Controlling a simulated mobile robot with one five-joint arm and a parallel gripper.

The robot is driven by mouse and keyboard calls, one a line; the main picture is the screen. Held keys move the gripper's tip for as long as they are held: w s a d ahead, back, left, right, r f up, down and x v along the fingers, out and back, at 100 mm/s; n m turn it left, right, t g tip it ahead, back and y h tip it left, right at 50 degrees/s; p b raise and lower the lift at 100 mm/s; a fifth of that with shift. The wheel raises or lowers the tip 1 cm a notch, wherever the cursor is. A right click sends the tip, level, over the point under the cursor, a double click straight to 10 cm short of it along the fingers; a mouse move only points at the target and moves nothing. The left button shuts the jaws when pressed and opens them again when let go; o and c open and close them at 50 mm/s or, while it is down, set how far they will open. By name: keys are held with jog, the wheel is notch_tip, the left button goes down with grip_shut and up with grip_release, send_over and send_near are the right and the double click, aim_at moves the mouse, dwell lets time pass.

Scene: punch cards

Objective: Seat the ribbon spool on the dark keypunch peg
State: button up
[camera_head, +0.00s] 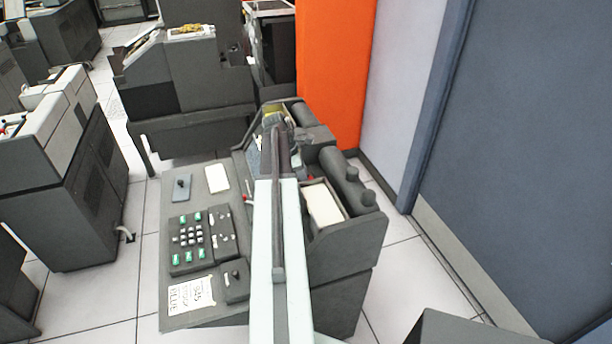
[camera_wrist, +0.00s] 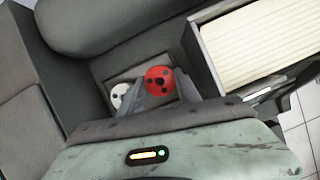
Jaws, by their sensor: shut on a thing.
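In the wrist view a red ribbon spool (camera_wrist: 158,77) with dark round spots shows its flat face. My gripper (camera_wrist: 163,88) has its two grey fingers on either side of it, shut on it. A whitish disc with dark spots (camera_wrist: 119,96) lies just left of the fingers, over a pale recessed panel of the grey machine. I cannot make out the dark peg; whether the dark spot at the red spool's centre is a hole or a peg end is unclear. In the head view my arm hides most of the work spot.
The keypunch (camera_head: 340,255) has a cream card stack (camera_head: 323,205) in a hopper; the stack (camera_wrist: 262,50) is right of the spool in the wrist view. An orange panel (camera_head: 335,70) and blue-grey wall stand behind and right.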

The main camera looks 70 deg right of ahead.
jog(key=shift+f, duration=0.25)
jog(key=o, duration=1.4)
jog(key=shift+a, duration=0.1)
jog(key=c, duration=0.3)
jog(key=shift+o, duration=1.1)
jog(key=shift+r, duration=0.3)
notch_tip(320, 180, up, 8)
jog(key=p, duration=0.8)
jog(key=shift+r+p, duration=0.25)
jog(key=shift+p, duration=0.1)
